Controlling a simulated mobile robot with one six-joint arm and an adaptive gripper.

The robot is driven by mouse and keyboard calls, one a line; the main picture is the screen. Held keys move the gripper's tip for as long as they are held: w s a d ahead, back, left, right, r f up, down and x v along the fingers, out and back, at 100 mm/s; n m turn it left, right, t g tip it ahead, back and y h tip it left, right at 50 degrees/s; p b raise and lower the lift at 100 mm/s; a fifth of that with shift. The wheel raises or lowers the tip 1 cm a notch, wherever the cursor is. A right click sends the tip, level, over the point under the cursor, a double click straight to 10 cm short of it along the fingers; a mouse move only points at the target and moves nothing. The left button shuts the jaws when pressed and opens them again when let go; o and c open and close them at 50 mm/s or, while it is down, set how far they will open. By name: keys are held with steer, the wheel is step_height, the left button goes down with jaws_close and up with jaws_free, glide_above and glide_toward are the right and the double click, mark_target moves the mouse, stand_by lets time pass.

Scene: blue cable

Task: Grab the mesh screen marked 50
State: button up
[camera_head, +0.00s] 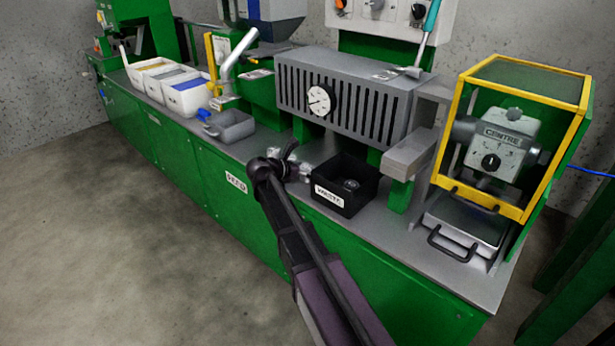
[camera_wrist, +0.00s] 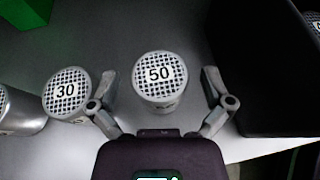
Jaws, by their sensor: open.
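The mesh screen marked 50 (camera_wrist: 159,88) is a short grey metal cylinder with a meshed top and a white label. In the wrist view it stands on the grey bench top between the fingers of my open gripper (camera_wrist: 162,95). A gap shows between it and each finger. A similar screen marked 30 (camera_wrist: 68,94) stands just outside the left finger. In the head view my gripper (camera_head: 283,165) is over the bench left of the black bin; my arm hides much of that spot, and the screen labels cannot be read there.
A black bin labelled WASTE (camera_head: 345,184) stands right of my gripper; its wall (camera_wrist: 262,70) is close to the right finger. Another metal cylinder (camera_wrist: 18,110) is at the left edge. A yellow-framed machine (camera_head: 510,140) is at right.

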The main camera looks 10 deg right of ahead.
mark_target(311, 165)
steer(key=shift+x, duration=1.05)
steer(key=c, duration=1.2)
steer(key=shift+r, duration=0.1)
steer(key=shift+c, duration=0.2)
step_height(311, 165, up, 10)
steer(key=p, duration=0.9)
steer(key=shift+p, duration=0.35)
